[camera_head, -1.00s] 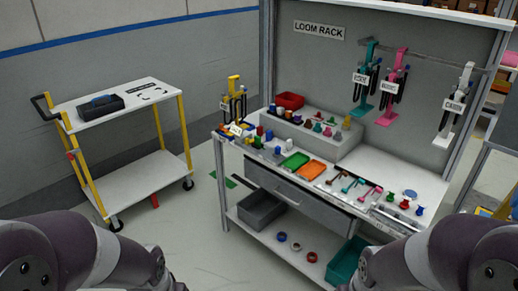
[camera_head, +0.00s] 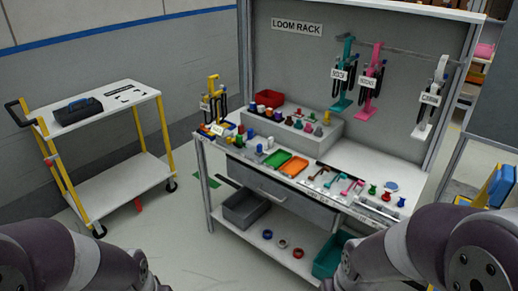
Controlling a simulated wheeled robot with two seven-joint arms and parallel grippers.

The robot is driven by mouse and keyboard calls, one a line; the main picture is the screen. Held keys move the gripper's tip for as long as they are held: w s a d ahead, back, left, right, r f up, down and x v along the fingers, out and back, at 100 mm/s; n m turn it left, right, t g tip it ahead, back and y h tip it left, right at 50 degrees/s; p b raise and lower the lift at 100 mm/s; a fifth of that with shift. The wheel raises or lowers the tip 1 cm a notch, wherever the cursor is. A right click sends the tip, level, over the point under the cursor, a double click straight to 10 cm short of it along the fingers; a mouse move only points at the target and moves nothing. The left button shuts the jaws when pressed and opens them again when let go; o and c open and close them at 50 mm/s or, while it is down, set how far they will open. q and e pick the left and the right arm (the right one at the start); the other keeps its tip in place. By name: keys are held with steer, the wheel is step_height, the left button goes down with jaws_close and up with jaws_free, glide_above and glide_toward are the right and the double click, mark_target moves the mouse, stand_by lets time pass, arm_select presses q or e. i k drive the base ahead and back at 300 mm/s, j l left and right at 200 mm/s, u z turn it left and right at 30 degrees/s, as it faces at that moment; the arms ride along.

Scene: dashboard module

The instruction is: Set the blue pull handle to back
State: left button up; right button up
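I cannot make out for certain a blue pull handle. A dark case (camera_head: 78,112) with a blue top part lies on the upper shelf of the cart at left. At the right edge, a blue panel-like thing (camera_head: 501,186) with yellow beside it is partly in view, and its details are too small to tell. Parts of my two arms show at the bottom left and bottom right. Neither gripper is in view.
A workbench (camera_head: 350,208) labelled LOOM RACK stands ahead, with coloured pegs, an orange tray (camera_head: 294,166) and a green tray (camera_head: 277,158). A white cart (camera_head: 110,190) with yellow posts stands at left. Floor between cart and bench is mostly clear.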

mark_target(259, 153)
steer(key=i+u, duration=0.25)
steer(key=i, duration=2.3)
